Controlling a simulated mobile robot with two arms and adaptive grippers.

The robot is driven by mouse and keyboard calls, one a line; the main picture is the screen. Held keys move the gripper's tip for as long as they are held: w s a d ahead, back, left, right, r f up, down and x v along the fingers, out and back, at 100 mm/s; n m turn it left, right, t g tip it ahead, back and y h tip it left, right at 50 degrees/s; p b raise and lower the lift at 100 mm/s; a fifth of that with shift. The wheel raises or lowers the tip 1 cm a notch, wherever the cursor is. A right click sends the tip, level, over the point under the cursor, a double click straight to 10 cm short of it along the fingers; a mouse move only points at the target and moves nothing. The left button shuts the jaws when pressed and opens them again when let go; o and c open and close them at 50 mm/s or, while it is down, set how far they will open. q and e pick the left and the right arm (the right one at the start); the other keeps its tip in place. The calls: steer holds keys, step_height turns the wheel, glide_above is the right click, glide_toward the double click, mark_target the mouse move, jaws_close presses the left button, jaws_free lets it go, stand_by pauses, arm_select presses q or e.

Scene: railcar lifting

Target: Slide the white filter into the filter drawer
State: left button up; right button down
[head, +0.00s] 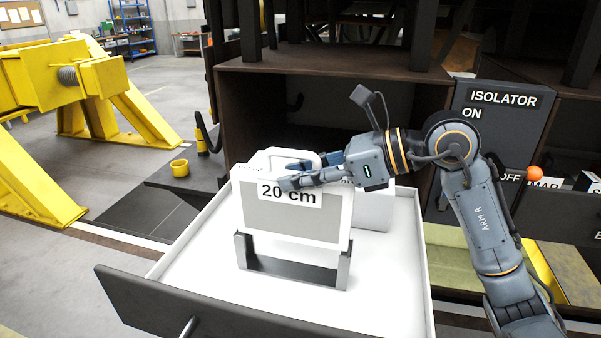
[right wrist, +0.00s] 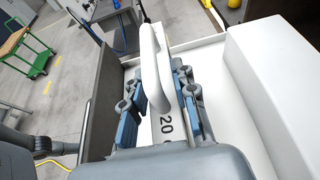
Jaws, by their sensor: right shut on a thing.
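The white filter (head: 292,216) is an upright box with a grey face, a "20 cm" label and a loop handle on top. The filter drawer (head: 185,274) is pulled out, white inside with a dark front. A dark metal bracket (head: 290,271) with two upright ends stands in it.
A white box (head: 373,211) stands behind the filter inside the drawer. A dark cabinet (head: 335,62) is behind, and an isolator panel (head: 498,98) is at the right. A yellow cup (head: 180,168) and yellow steel stands (head: 120,112) are at the left.

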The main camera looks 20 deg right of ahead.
mark_target(301, 218)
steer(key=shift+f+b, duration=4.05)
steer(key=shift+f, duration=0.25)
steer(key=c, duration=1)
jaws_free()
steer(key=shift+r, duration=0.1)
steer(key=v, duration=1.2)
steer(key=shift+s, duration=0.15)
